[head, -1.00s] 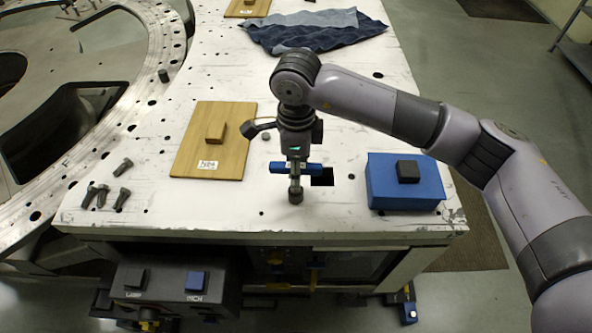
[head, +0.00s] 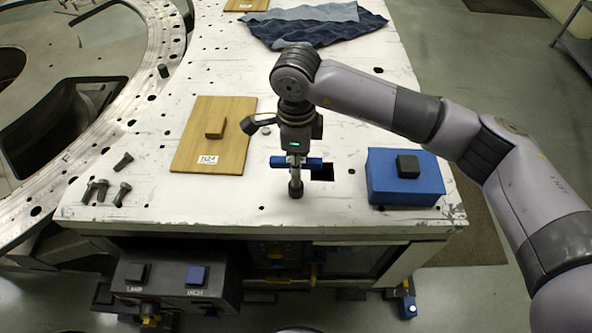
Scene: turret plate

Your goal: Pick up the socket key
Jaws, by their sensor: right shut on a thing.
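The socket key has a blue crossbar handle (head: 279,163) and a grey metal shaft with a round socket end (head: 296,190) pointing down. My right gripper (head: 295,158) points straight down over the white table and is shut on the socket key at its handle. The gripper fingers hide the middle of the handle. My left gripper is not in view.
A wooden board with a block (head: 190,150) lies left of the key. A blue box with a black knob (head: 385,191) stands right. Several bolts (head: 103,188) lie at the left, near the large metal ring (head: 150,95). Blue cloths (head: 325,30) lie at the back.

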